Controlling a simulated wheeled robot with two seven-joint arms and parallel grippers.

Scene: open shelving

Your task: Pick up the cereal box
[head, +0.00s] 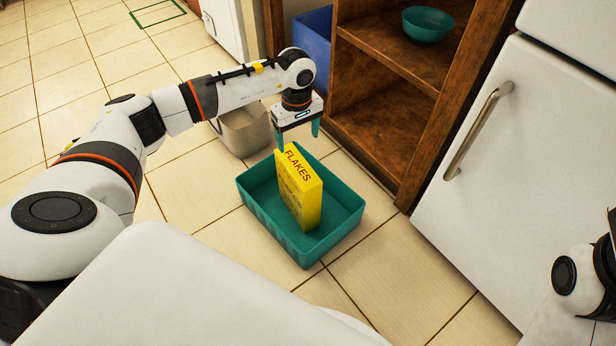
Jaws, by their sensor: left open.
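A yellow cereal box (300,190) marked FLAKES stands upright in a teal bin (345,236) on the tiled floor. My left gripper (298,136) points down just above the back of the box, with its teal fingers apart. One finger is at the box's top left edge and the other is to the right. I cannot tell whether either finger touches the box. My right arm shows in part at the right edge, but its gripper is out of view.
A wooden open shelf (390,60) stands behind the bin, with a teal bowl (427,24) on it. A white fridge (530,150) with a metal handle is at the right. A beige bin (243,132) and a blue bin (311,35) stand behind. Bare floor lies in front.

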